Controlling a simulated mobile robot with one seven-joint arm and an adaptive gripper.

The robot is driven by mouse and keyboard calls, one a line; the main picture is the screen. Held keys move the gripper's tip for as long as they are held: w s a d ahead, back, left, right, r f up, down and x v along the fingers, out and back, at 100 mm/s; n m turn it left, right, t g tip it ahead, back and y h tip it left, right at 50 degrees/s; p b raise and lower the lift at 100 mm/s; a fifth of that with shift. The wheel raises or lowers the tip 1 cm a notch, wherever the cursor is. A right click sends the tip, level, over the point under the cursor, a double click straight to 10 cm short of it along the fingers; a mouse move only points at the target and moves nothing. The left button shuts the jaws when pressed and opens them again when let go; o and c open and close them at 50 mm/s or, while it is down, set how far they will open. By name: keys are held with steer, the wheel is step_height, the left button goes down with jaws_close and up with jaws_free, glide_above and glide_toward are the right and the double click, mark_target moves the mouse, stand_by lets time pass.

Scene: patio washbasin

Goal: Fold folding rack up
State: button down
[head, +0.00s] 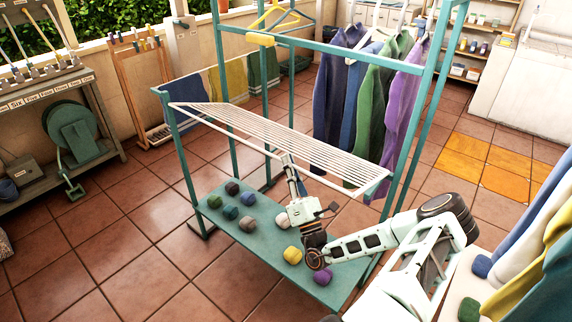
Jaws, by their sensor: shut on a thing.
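The folding rack (270,126) is a white slatted panel across the teal frame (178,140), above its lower shelf. It stands out from the frame and looks unfolded, near level or slightly tilted; its exact angle is hard to tell. My gripper (288,160) reaches up from below right to the rack's near edge, around the middle of its length. It is shut on the rack's near rail. The fingertips are small in view, and the contact is partly hidden.
The teal lower shelf (205,187) holds several coloured balls below my gripper. Shirts (375,90) hang behind the rack, and a yellow hanger (275,17) hangs at the top. Clothes (535,255) fill the right front. Tiled floor is open at left.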

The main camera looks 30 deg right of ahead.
steer(key=w+d+r+m+g+h+p, duration=0.1)
steer(key=w+d+r+m+p, duration=0.1)
steer(key=d+r+p, duration=0.4)
steer(key=w+d+r+m+g+h+p, duration=0.1)
steer(key=w+d+r+m+h+p, duration=0.2)
steer(key=r+p, duration=0.45)
steer(key=w+d+r+b, duration=0.2)
steer(key=d+r, duration=0.1)
steer(key=d, duration=0.4)
steer(key=w+d+r+y+b, duration=0.1)
steer(key=d+r+b, duration=0.1)
steer(key=d, duration=0.6)
steer(key=shift+w+d+r, duration=0.2)
steer(key=shift+w+r, duration=0.15)
steer(key=shift+r, duration=0.3)
steer(key=shift+f, duration=0.1)
